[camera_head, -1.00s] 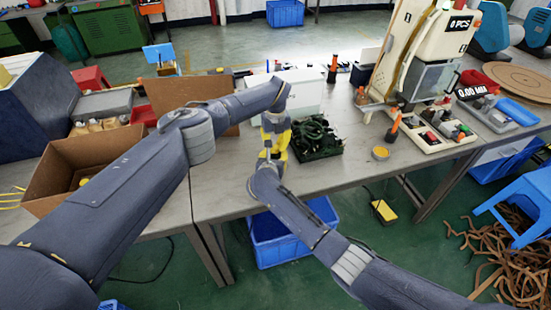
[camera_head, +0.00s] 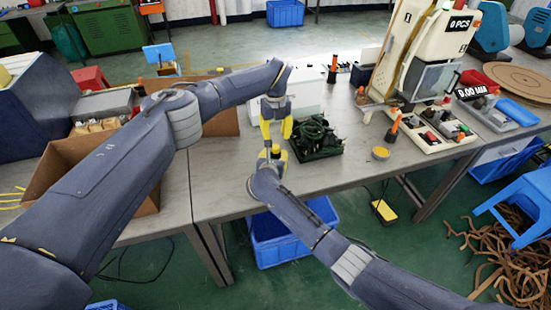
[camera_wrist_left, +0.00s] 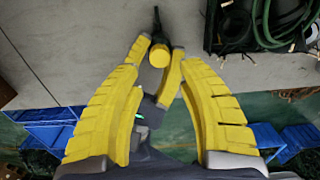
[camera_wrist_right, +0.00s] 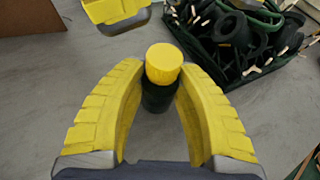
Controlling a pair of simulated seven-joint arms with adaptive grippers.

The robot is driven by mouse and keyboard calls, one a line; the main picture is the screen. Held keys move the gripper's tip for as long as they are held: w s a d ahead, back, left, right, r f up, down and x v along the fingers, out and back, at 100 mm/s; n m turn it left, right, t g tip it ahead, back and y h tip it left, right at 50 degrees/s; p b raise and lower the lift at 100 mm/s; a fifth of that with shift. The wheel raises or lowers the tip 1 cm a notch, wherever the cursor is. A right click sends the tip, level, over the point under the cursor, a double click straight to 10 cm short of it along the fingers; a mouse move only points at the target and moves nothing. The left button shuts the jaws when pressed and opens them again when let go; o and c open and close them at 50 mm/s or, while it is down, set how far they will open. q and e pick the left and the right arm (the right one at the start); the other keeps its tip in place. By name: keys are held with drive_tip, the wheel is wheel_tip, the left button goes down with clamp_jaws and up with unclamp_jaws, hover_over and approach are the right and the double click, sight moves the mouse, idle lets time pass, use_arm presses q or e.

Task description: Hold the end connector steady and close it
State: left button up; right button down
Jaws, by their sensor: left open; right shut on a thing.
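The end connector has a dark body and a round yellow top; it stands about upright in the right wrist view (camera_wrist_right: 163,64). My right gripper (camera_wrist_right: 160,78) is shut on its dark body, with the yellow top clear above the fingers. In the head view my right gripper (camera_head: 274,160) is low over the table's front part. My left gripper (camera_head: 276,129) is open and empty just above it. In the left wrist view the connector (camera_wrist_left: 159,55) and my right gripper's fingers show between my left gripper's spread fingers.
A dark crate of black cables (camera_head: 316,138) stands close right of both grippers. A white box (camera_head: 300,92) is behind, a brown carton (camera_head: 62,178) at the left. A yellow round dish (camera_head: 380,153) lies farther right. Bare table lies in front of the crate.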

use_arm(q)
wheel_tip(320, 180, up, 6)
drive_tip(key=shift+r, duration=0.15)
idle(0.3)
use_arm(e)
drive_tip(key=c, duration=0.9)
unclamp_jaws()
drive_tip(key=v, duration=1.2)
